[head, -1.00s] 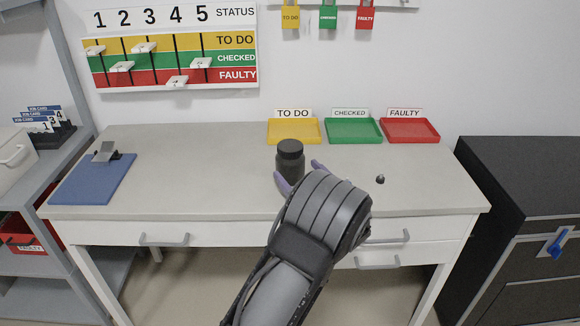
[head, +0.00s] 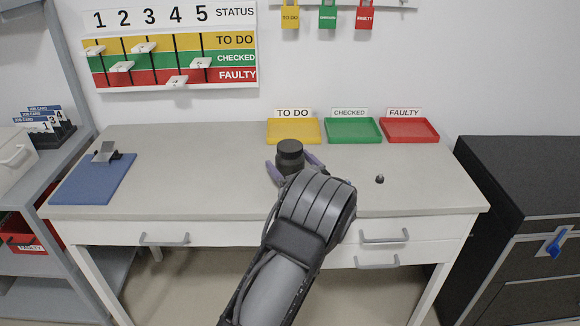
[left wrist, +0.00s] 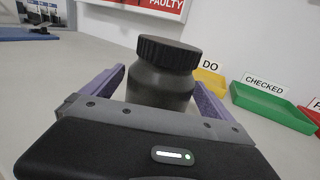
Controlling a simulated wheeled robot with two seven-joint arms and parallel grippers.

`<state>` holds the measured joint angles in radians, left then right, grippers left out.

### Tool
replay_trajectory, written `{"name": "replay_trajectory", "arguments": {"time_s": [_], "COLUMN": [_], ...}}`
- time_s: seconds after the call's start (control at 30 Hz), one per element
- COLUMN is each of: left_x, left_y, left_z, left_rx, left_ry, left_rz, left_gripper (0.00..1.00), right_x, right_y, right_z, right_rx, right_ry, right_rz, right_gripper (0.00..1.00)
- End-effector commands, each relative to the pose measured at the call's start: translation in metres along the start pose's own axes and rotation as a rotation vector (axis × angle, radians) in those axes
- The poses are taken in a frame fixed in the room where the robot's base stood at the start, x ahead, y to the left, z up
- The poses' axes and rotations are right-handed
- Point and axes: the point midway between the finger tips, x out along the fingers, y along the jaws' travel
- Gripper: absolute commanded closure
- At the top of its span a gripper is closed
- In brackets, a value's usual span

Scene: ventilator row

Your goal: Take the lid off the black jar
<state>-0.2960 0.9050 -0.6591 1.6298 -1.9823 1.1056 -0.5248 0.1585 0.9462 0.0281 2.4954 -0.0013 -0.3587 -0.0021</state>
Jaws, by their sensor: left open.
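The black jar (head: 290,166) stands upright on the grey table in front of the yellow tray. Its dark ribbed lid (head: 290,147) sits on top; the lid also shows in the left wrist view (left wrist: 168,52), above the jar's body (left wrist: 158,86). My left gripper (head: 291,166) is open, with one purple finger on each side of the jar's body, below the lid. In the left wrist view the fingers (left wrist: 158,88) flank the jar with a gap visible on the left side. The jar's lower part is hidden by the gripper. My right gripper is not in view.
A yellow tray (head: 293,131), a green tray (head: 354,131) and a red tray (head: 410,131) stand at the table's back. A small dark knob (head: 380,179) lies to the right. The table between is clear.

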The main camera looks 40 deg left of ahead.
Motion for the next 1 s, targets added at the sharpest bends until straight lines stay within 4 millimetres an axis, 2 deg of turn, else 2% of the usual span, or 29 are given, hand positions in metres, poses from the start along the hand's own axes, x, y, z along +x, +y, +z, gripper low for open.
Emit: {"name": "replay_trajectory", "arguments": {"time_s": [0.4, 1.0], "left_x": [-0.0002, -0.0003], "left_y": [0.0002, 0.0001], "left_z": [0.0002, 0.0002], "left_rx": [0.0, 0.0], "left_ry": [0.0, 0.0], "left_rz": [0.0, 0.0], "left_gripper": [0.04, 0.53], "right_x": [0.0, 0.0], "right_y": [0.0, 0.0], "right_z": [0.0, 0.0], "right_rx": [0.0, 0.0], "right_ry": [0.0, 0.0], "right_rz": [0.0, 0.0], "right_gripper": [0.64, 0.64]}}
